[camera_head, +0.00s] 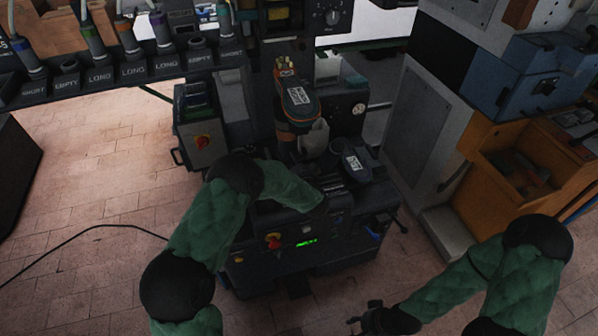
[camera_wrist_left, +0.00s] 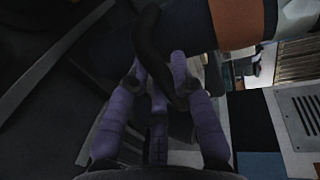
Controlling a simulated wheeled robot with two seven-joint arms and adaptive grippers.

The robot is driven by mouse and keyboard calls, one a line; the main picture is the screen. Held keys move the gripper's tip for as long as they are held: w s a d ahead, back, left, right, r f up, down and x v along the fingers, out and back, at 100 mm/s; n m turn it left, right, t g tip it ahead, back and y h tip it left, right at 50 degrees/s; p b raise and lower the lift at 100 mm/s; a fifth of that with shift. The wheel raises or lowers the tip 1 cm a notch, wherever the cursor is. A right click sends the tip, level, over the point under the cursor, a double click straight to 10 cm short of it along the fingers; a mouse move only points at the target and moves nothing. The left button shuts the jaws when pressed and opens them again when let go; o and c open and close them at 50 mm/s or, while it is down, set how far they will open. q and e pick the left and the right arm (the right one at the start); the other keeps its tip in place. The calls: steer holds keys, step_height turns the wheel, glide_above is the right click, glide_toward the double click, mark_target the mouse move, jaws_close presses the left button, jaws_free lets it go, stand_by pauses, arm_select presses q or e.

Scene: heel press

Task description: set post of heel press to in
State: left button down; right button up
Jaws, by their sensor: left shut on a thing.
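The heel press (camera_head: 310,230) is the dark machine in the middle of the head view, with a green-lit display and a red-and-yellow knob on its front. A dark upright column with an orange band (camera_head: 286,130) rises from it; I cannot tell which part is the post. My left forearm crosses the front of the press, and its gripper is dark and hard to make out. In the left wrist view the purple fingers of my left gripper (camera_wrist_left: 157,82) are shut on a dark curved bar (camera_wrist_left: 148,42). My right gripper (camera_head: 368,318) is low at the right, empty and apart from the press, its fingers spread.
A rack with labelled slots (camera_head: 130,72) stands at the upper left. A grey cabinet (camera_head: 425,115) and an orange open bin (camera_head: 515,165) stand at the right.

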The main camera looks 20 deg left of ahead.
mark_target(289, 150)
arm_select(q)
steer(key=x, duration=0.4)
steer(key=r+x, duration=0.1)
steer(key=x, duration=0.1)
steer(key=shift+w+a+r+p, duration=0.1)
steer(key=shift+w+a+p, duration=0.1)
steer(key=shift+p, duration=0.1)
steer(key=shift+w+r, duration=0.15)
steer(key=shift+a, duration=0.1)
steer(key=c, duration=1.5)
jaws_free()
steer(key=shift+r, duration=0.1)
steer(key=o, duration=0.5)
steer(key=shift+w, duration=0.1)
steer(key=shift+c, duration=0.2)
steer(key=shift+w+f, duration=0.1)
steer(key=shift+f, duration=0.1)
steer(key=v, duration=1.2)
